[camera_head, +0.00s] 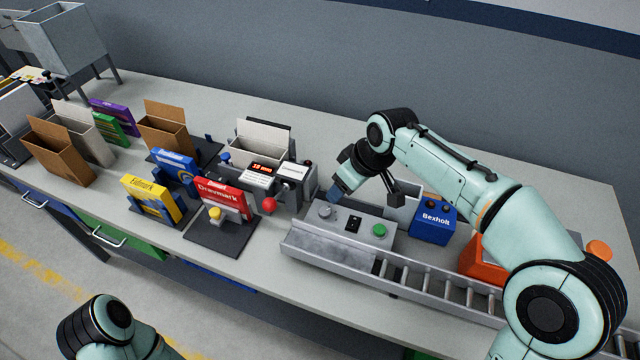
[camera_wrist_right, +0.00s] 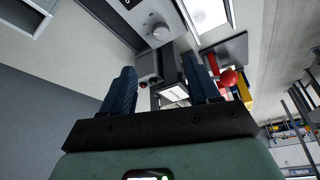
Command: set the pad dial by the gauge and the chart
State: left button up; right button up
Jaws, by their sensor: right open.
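A grey box (camera_head: 352,235) behind the roller conveyor carries a grey round dial (camera_head: 325,211), a black switch and a green button (camera_head: 379,230). I cannot tell if this dial is the pad dial. The dial also shows in the right wrist view (camera_wrist_right: 158,31), beyond the fingertips. My right gripper (camera_head: 336,193) is open and empty, just behind and above the dial, apart from it; its two blue fingers (camera_wrist_right: 160,85) are spread. A small device with a red lit display (camera_head: 262,167), perhaps the gauge, stands left with white cards; their text is too small. My left gripper is out of view.
A red ball knob (camera_head: 269,205) stands left of the grey box. The roller conveyor (camera_head: 410,277) runs along the front. A blue Bexholt box (camera_head: 434,222) stands right. Red Dravmark (camera_head: 221,198) and yellow Vidmark (camera_head: 150,198) boxes stand on holders at left.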

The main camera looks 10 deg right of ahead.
aim_at(325, 211)
jog(key=x, duration=1.3)
jog(key=shift+s, duration=0.15)
jog(key=c, duration=1)
